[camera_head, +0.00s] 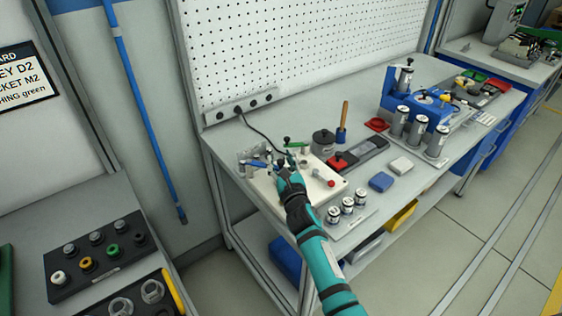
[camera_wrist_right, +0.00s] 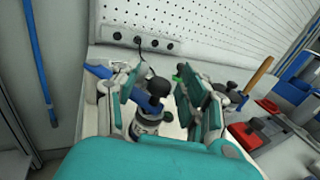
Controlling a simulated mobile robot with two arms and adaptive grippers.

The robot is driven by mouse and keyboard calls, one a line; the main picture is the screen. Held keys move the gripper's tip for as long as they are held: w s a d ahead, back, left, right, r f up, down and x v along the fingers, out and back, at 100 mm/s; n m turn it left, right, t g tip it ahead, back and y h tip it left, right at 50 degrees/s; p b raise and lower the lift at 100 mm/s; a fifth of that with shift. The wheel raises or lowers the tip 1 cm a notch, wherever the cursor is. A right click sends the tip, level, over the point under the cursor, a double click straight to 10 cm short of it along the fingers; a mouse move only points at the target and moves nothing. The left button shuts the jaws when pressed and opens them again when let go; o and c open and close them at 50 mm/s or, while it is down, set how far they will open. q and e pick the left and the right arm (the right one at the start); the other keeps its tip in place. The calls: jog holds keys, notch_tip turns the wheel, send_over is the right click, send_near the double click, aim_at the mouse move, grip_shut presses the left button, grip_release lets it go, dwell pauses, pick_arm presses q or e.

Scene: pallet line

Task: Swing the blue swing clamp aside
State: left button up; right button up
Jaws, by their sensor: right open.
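My right gripper (camera_head: 284,166) reaches over the white fixture plate (camera_head: 322,182) on the bench. In the right wrist view my right gripper (camera_wrist_right: 165,92) is open, its teal fingers on both sides of a black knob (camera_wrist_right: 158,87). The knob sits by a blue clamp part (camera_wrist_right: 147,103) above a metal cylinder. I cannot tell whether the fingers touch it. A blue piece (camera_wrist_right: 98,70) sticks out to the left of the fingers; it shows in the head view as a blue bar (camera_head: 257,163). My gripper hides part of the clamp. My left gripper is not in view.
A green handle (camera_head: 293,146) is close behind my gripper. A dark round pot (camera_head: 324,142) and a wooden-handled tool (camera_head: 343,122) stand to the right. Several small canisters (camera_head: 347,203) stand at the front edge. A pegboard (camera_head: 290,50) rises behind.

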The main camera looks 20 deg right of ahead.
grip_shut()
jog(key=shift+w+f, duration=0.2)
jog(key=shift+f, duration=0.2)
dwell(0.4)
